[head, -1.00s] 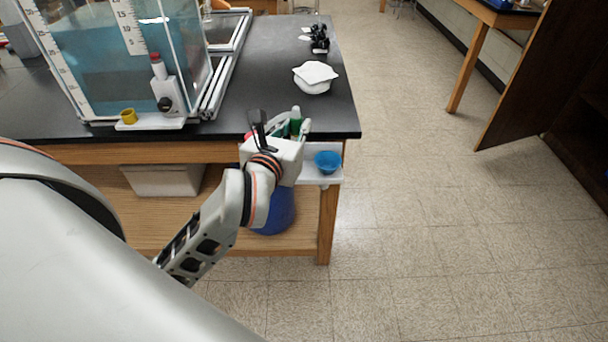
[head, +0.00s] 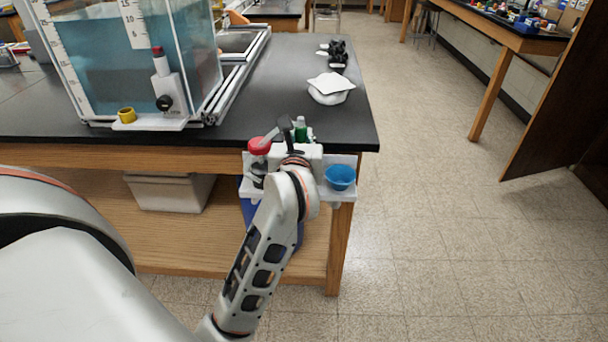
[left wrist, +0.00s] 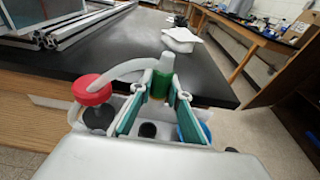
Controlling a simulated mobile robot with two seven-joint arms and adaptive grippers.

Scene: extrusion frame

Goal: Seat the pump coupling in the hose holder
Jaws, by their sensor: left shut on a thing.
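My left gripper (head: 299,139) is at the table's front edge, over a white shelf, and its far end is partly hidden by my own wrist. In the left wrist view its two fingers (left wrist: 161,100) are closed on a small upright piece with a green and amber body and a pale top (left wrist: 160,82), apparently the pump coupling; its green part (head: 301,131) shows in the head view. A pale hose (left wrist: 128,68) runs from a red cap (left wrist: 91,89) towards it. I cannot tell for certain which part is the hose holder. My right gripper is out of view.
The white shelf (head: 344,197) carries a blue cup (head: 340,177) and a red-capped bottle (head: 259,147). A white covered bowl (head: 330,90) stands behind on the black tabletop (head: 225,140).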

